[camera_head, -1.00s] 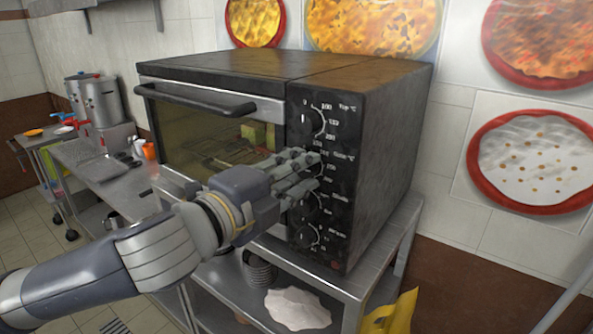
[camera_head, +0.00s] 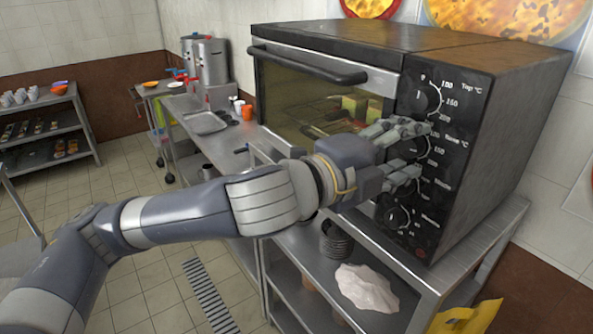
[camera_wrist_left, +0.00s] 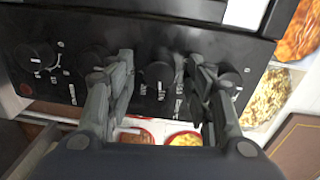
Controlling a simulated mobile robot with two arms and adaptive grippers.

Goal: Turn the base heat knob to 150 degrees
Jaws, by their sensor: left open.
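The base heat knob (camera_head: 408,147) is a black round knob, second from the top on the oven's front panel, partly hidden by my gripper. In the left wrist view the base heat knob (camera_wrist_left: 160,70) shows between my two fingers, with a gap to them. My left gripper (camera_head: 421,150) is open, one finger above the knob and one below, close to the panel. It also shows in the left wrist view (camera_wrist_left: 163,75). The knob's setting cannot be read. The top heat knob (camera_head: 425,98) is just above the upper finger. My right gripper is out of view.
The black oven (camera_head: 490,120) stands on a steel table (camera_head: 490,250). The lowest knob (camera_head: 398,216) is below my gripper. A white sack (camera_head: 366,288) lies on the shelf beneath. Pots (camera_head: 211,62) stand on a counter at the back left. The floor at left is clear.

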